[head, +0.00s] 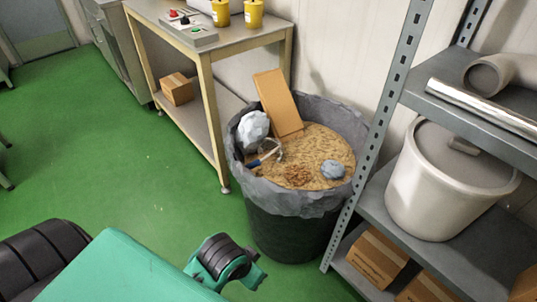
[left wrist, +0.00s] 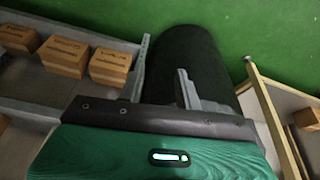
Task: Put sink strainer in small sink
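Neither the sink strainer nor the small sink can be made out in these views. My left gripper (left wrist: 163,80) shows in the left wrist view with its two grey fingers apart and nothing visible between them. Beyond the fingers are the dark side of the bin and the green floor. In the head view only teal and black parts of my own body show along the bottom. My right gripper is in neither view.
A black bin (head: 285,232) with a grey liner holds brown litter, a cardboard piece (head: 277,103), crumpled lumps and a blue-handled tool (head: 264,160). A metal shelf (head: 393,212) with a white tub (head: 440,195) stands right, a workbench (head: 206,115) behind. Green floor at left is clear.

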